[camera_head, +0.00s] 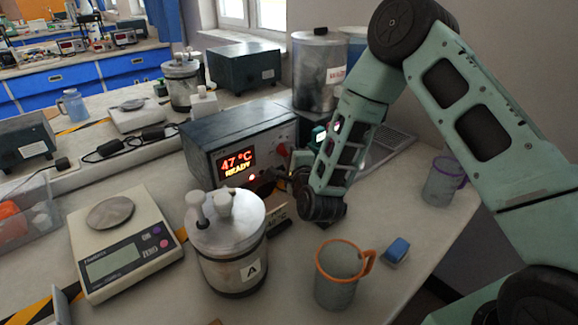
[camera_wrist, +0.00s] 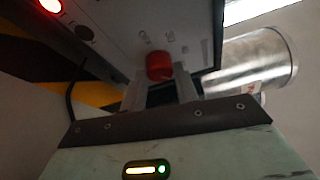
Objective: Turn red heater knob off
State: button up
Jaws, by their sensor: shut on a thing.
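The heater (camera_head: 203,150) is a dark box with a light front panel in the middle of the head view. Its lit display (camera_head: 237,161) reads 47 °C READY. The red heater knob (camera_wrist: 159,66) sits between the fingertips of my gripper (camera_wrist: 162,82) in the wrist view. The fingers are shut on the knob, one on each side. In the head view my gripper (camera_head: 284,176) is at the right part of the heater's front, partly hidden by my wrist. The knob's pointer cannot be made out.
A lidded metal vessel marked A (camera_head: 234,262) stands in front of the heater, close to my wrist. A scale (camera_head: 121,257) is at left. A grey cup with an orange rim (camera_head: 338,287) and a blue block (camera_head: 397,250) are at front right. A metal canister (camera_head: 315,75) stands behind.

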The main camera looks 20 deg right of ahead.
jog(key=shift+f+n+t+b, duration=0.2)
jog(key=shift+n+t+b, duration=0.2)
jog(key=shift+n+b, duration=0.75)
jog(key=shift+r, duration=0.1)
jog(key=o, duration=1)
